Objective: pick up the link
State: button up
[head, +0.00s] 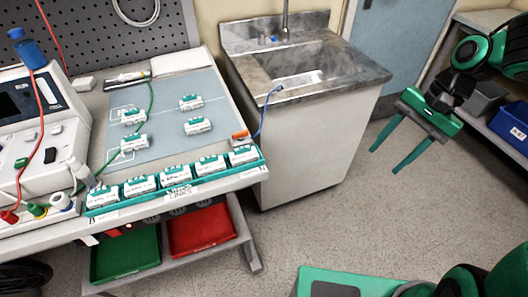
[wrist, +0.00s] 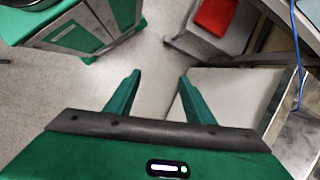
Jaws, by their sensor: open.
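Several white-and-green links show in the head view. A row of them, one being a link (head: 140,186), sits in the green rack (head: 180,190) marked LINKS at the bench's front edge. Others lie on the grey-blue mat, such as a link (head: 197,126) and a link (head: 134,142). The link at the rack's right end (head: 243,154) has an orange part and a blue cable by it. I cannot tell which link is meant. My gripper (head: 385,160) is open and empty, above the floor right of the sink, far from the links. No link shows in the wrist view (wrist: 160,75).
A sink cabinet (head: 310,140) stands between the bench and my gripper. A white device (head: 35,125) with coloured leads is at the bench's left. Green (head: 125,255) and red (head: 203,230) trays sit below. Shelves with a blue bin (head: 508,128) are at right. The middle floor is clear.

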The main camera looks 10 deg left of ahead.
jog(key=w+a+f+m+g+y, duration=0.1)
jog(key=w+a+g+y, duration=0.15)
jog(key=a, duration=0.95)
jog(key=m+g+y, duration=0.2)
jog(key=g+y, duration=0.1)
jog(key=y, duration=0.2)
send_near(251, 148)
jog(key=shift+y, duration=0.25)
jog(key=x, duration=0.8)
jog(key=shift+a+f, duration=0.15)
jog(key=shift+f, duration=0.15)
jog(key=shift+c, duration=0.5)
jog(key=c, duration=1)
